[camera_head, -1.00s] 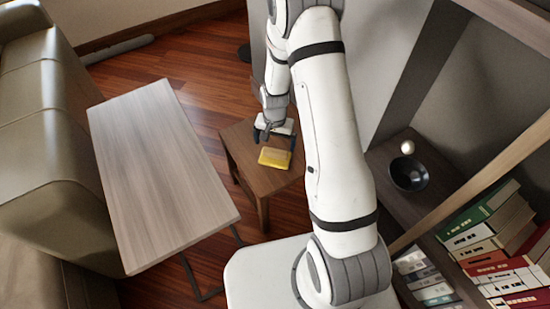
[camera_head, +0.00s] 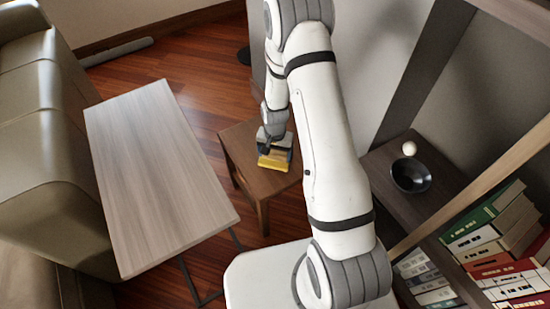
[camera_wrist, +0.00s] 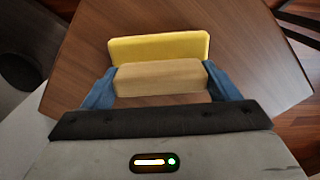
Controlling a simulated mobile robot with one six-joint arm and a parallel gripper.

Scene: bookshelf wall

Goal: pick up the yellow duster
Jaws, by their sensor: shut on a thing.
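The yellow duster (camera_head: 272,164) is at the small brown wooden table (camera_head: 250,187), near the middle of its top. In the wrist view the duster shows a yellow pad (camera_wrist: 160,47) and a tan wooden block (camera_wrist: 158,77) on the near side. My gripper (camera_head: 274,150) is shut on the wooden block, with one blue finger at each end of it. It also shows in the wrist view (camera_wrist: 158,84). I cannot tell whether the duster rests on the tabletop or is just above it.
A pale wood table (camera_head: 160,180) and a beige sofa (camera_head: 50,130) stand to the left. On the right a shelf holds a black bowl (camera_head: 410,175), a white ball (camera_head: 409,148) and several books (camera_head: 490,225). Open floor (camera_head: 185,75) lies behind the pale table.

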